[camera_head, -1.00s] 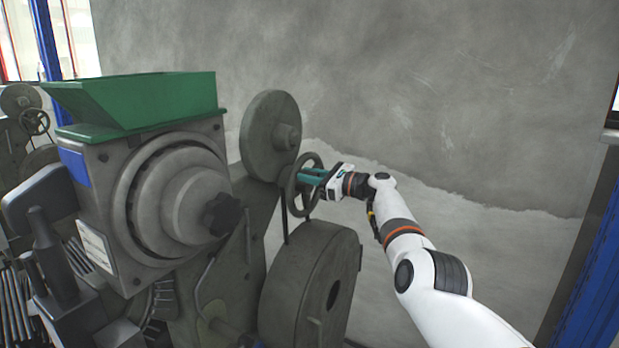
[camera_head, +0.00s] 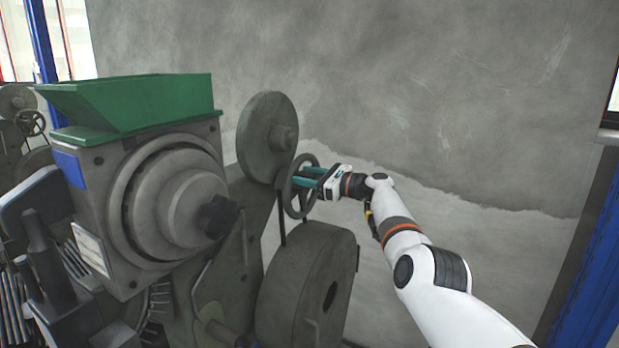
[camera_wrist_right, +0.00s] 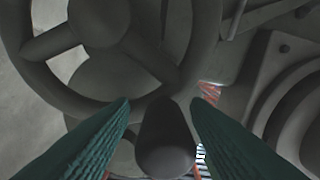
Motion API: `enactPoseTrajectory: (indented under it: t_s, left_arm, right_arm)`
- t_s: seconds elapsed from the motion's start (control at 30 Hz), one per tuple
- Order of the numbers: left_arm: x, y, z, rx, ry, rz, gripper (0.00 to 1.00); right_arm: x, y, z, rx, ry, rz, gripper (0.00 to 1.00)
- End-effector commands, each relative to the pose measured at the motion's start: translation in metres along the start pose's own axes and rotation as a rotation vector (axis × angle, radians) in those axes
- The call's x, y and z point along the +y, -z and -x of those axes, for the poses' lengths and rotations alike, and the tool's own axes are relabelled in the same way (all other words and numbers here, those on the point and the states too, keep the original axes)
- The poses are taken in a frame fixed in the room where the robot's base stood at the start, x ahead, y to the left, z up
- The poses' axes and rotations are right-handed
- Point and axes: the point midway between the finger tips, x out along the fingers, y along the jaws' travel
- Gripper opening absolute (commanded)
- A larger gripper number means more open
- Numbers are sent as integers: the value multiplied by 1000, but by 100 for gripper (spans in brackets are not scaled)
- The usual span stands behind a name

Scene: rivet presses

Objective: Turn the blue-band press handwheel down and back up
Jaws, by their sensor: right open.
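The press with a blue patch (camera_head: 69,168) on its side stands at the left of the head view, under a green hopper. Its dark grey handwheel (camera_head: 288,195) is at the press's right side. My right gripper (camera_head: 303,177) is at the wheel with teal fingers pointing at it. In the wrist view the open fingers (camera_wrist_right: 160,104) lie either side of the wheel's handle knob (camera_wrist_right: 165,140), with visible gaps. The wheel's rim and spokes (camera_wrist_right: 205,40) fill the upper part of that view. My left gripper is not in view.
A round grey disc (camera_head: 266,130) sits above the handwheel and a large drum (camera_head: 305,285) below it. The green hopper (camera_head: 140,103) tops the press. Another machine (camera_head: 15,125) stands at far left. Bare wall lies behind my right arm.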

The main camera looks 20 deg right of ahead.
Motion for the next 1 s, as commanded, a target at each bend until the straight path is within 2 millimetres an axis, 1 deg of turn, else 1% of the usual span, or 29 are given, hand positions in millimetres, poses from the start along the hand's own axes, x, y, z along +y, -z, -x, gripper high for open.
enactPoseTrajectory:
  t_s: [0.23, 0.5, 0.53, 0.67, 0.73, 0.9, 1.0]
  left_arm:
    - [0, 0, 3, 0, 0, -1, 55]
    - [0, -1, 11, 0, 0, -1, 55]
    - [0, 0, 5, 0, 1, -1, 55]
    - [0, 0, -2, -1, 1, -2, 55]
    - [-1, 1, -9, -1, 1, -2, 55]
    - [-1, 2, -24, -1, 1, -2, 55]
    - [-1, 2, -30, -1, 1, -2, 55]
  right_arm:
    - [1, 0, 6, 1, -2, 1, 43]
    - [-1, 0, 26, -2, 0, 3, 43]
    - [0, -4, 30, -1, -2, 3, 43]
    - [0, -4, 48, -1, -2, 3, 43]
    - [0, -6, 61, -1, -3, 4, 43]
    - [0, -6, 90, 0, -3, 3, 43]
    - [1, -5, 104, -2, -2, 2, 43]
